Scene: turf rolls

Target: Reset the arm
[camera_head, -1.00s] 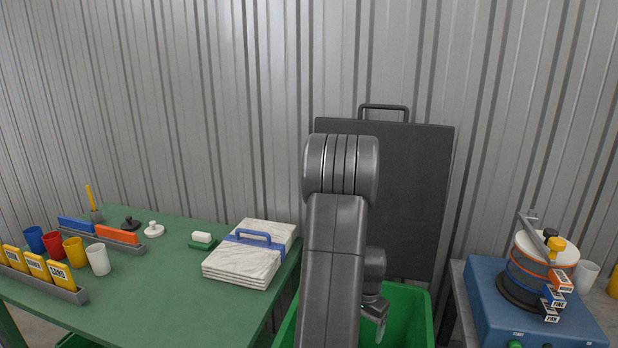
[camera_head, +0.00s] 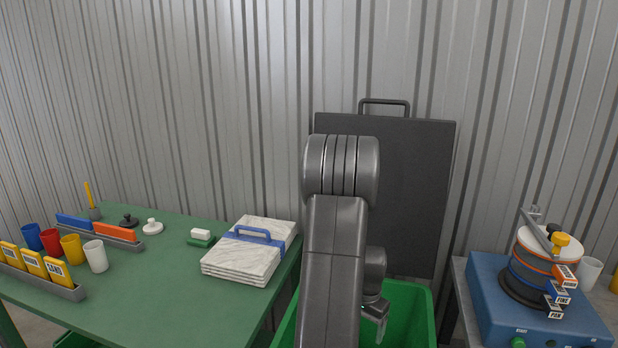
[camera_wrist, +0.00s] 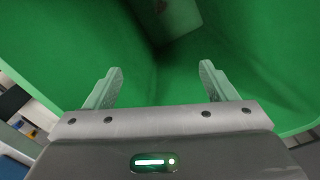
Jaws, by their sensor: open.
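My arm stands upright in the middle of the head view, folded over with its wrist low on the right side. My gripper (camera_head: 380,322) hangs at the mouth of a green bin (camera_head: 412,310), partly hidden behind my own arm. In the wrist view my gripper (camera_wrist: 160,88) has its two pale fingers spread wide apart with nothing between them. The green bin's inside (camera_wrist: 80,40) fills most of that view. A greyish-green patch shows at its top, and I cannot tell what it is.
A green table (camera_head: 160,290) at left holds cups, a stack of white sheets with a blue handle (camera_head: 255,237) and label racks. A blue machine (camera_head: 530,315) with stacked rings stands at right. A dark panel (camera_head: 415,190) leans on the corrugated wall behind my arm.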

